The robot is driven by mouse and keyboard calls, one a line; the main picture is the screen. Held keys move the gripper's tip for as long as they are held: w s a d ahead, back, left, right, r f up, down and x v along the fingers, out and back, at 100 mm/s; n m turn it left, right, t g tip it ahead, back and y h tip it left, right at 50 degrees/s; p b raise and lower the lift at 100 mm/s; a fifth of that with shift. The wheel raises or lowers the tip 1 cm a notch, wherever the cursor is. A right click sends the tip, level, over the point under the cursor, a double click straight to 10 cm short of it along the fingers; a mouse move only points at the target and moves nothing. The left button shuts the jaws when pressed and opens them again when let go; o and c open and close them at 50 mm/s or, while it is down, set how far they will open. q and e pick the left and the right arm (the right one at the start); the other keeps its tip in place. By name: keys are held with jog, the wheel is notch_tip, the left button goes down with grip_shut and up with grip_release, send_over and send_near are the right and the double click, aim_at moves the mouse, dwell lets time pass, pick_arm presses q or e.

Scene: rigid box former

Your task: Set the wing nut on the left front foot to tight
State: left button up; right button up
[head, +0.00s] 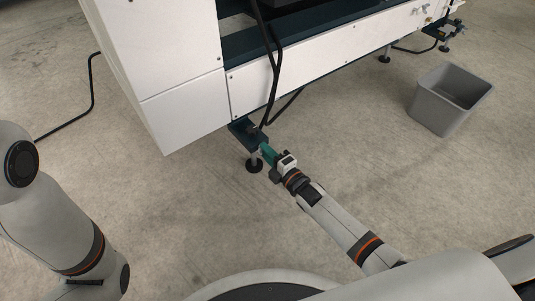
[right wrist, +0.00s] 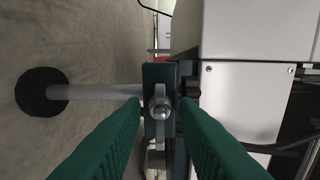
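The wing nut (right wrist: 160,111) shows in the right wrist view as a metal knob with a wing lying along the picture's vertical, on a dark bracket (right wrist: 151,73). The left front foot (head: 254,166) has a black round pad and grey rod; it shows sideways in the right wrist view (right wrist: 41,92). My right gripper (head: 266,151) is at the bracket; in the right wrist view its green fingers (right wrist: 161,110) stand apart on both sides of the wing nut, with gaps visible. In the head view the nut is hidden. My left arm shows at left; its gripper is out of view.
The white machine body (head: 185,110) rises just above the foot. Black cables (head: 275,75) hang beside the bracket. A grey bin (head: 450,98) stands on the floor at right. Another foot (head: 384,57) is farther back. The concrete floor around the foot is clear.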

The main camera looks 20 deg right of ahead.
jog(key=shift+c, duration=0.6)
grip_shut()
jog(key=shift+m, duration=0.3)
jog(key=shift+m+p, duration=3.1)
jog(key=shift+m, duration=5.5)
